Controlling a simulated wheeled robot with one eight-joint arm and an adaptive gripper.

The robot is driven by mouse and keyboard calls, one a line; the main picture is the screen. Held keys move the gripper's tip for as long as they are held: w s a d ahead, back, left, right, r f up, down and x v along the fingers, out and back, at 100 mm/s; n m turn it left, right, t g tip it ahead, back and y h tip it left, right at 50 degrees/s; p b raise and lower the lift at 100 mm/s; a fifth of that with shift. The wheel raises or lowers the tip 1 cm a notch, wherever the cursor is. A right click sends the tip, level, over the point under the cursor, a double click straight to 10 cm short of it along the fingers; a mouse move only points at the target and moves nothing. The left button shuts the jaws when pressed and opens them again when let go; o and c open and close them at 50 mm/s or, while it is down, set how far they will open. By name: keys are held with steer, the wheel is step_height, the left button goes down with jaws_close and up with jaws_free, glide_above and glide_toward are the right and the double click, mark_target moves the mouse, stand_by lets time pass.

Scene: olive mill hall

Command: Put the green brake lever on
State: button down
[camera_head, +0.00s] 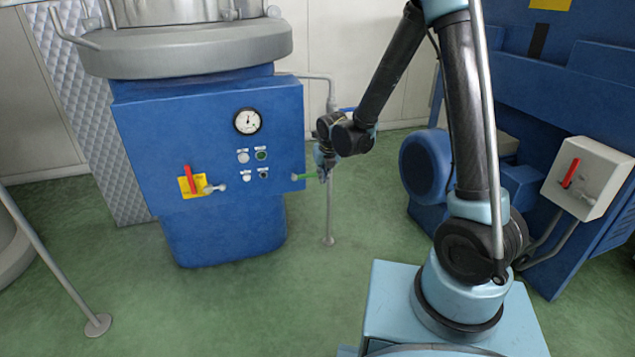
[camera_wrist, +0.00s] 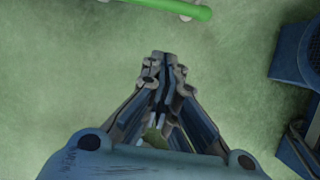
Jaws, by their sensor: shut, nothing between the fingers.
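The green brake lever (camera_head: 306,176) sticks out at the right side of the blue machine cabinet, and it looks roughly level. In the wrist view the green lever (camera_wrist: 190,8) lies at the top edge, partly cut off by the frame. My gripper (camera_head: 325,176) is beside the lever's right end in the head view; whether they touch cannot be told there. In the wrist view my gripper (camera_wrist: 163,62) is shut and empty, with a gap between its fingertips and the green lever.
The blue cabinet (camera_head: 217,125) carries a gauge, buttons and a red switch (camera_head: 189,178) on a yellow plate. A thin grey post (camera_head: 329,220) stands behind my gripper. A blue machine with a grey switch box (camera_head: 590,180) is at right. Green floor between is open.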

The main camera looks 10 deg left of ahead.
mark_target(310, 175)
steer(key=shift+a+f, duration=0.1)
stand_by(0.3)
steer(key=shift+x, duration=5.05)
steer(key=shift+w+a+r, duration=0.15)
steer(key=shift+w+r, duration=0.1)
steer(key=shift+r, duration=0.35)
steer(key=shift+w+a+r, duration=0.15)
steer(key=shift+w+r, duration=0.1)
steer(key=shift+r, duration=0.4)
steer(key=shift+w+a+r, duration=0.15)
steer(key=shift+w+r, duration=0.1)
steer(key=shift+r, duration=0.35)
steer(key=shift+r, duration=0.15)
steer(key=shift+h, duration=0.3)
steer(key=shift+a+r, duration=0.1)
steer(key=shift+r, duration=0.05)
